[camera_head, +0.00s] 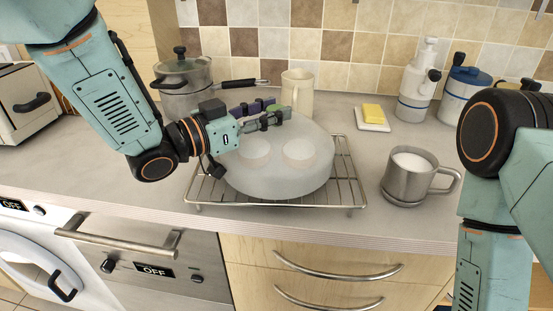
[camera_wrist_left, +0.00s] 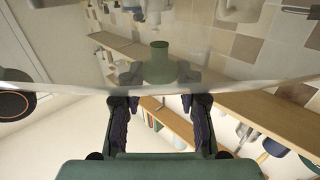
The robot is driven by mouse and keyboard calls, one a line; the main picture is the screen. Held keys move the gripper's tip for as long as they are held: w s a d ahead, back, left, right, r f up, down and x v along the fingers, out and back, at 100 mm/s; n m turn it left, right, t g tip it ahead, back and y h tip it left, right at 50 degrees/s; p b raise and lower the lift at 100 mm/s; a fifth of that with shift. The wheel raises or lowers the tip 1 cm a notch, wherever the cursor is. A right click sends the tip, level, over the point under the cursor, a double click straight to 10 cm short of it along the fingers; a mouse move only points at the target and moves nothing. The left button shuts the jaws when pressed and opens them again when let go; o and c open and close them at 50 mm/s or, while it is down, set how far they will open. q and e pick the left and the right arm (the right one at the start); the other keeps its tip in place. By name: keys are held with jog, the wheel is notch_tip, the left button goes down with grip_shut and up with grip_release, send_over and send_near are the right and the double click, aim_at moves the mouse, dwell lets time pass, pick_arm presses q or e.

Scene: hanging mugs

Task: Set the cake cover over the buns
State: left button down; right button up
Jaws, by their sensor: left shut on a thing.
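The cake cover (camera_head: 282,184) is a frosted, translucent dome over the wire rack (camera_head: 347,172). Two pale buns, a left one (camera_head: 255,151) and a right one (camera_head: 298,151), show dimly through it. My left gripper (camera_head: 270,117) is shut on the cover's green knob at the top. In the left wrist view the green knob (camera_wrist_left: 159,66) stands between the fingers, with the clear cover around it. The cover looks level, and its lower edge is at or very near the rack; I cannot tell if it touches. My right gripper is out of view.
A steel mug (camera_head: 408,181) of white liquid stands right of the rack. A cream mug (camera_head: 298,92) and a pot (camera_head: 184,82) stand behind. A butter dish (camera_head: 373,119), a soap dispenser (camera_head: 418,85) and a blue-lidded jar (camera_head: 464,94) stand at back right. The front counter strip is clear.

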pick_arm(q)
jog(key=shift+f, duration=0.2)
jog(key=c, duration=0.8)
grip_release()
jog(key=o, duration=0.3)
jog(key=shift+f, duration=0.1)
jog(key=v, duration=0.6)
jog(key=shift+s+a, duration=0.1)
jog(key=shift+a, duration=0.15)
jog(key=shift+v, duration=2.75)
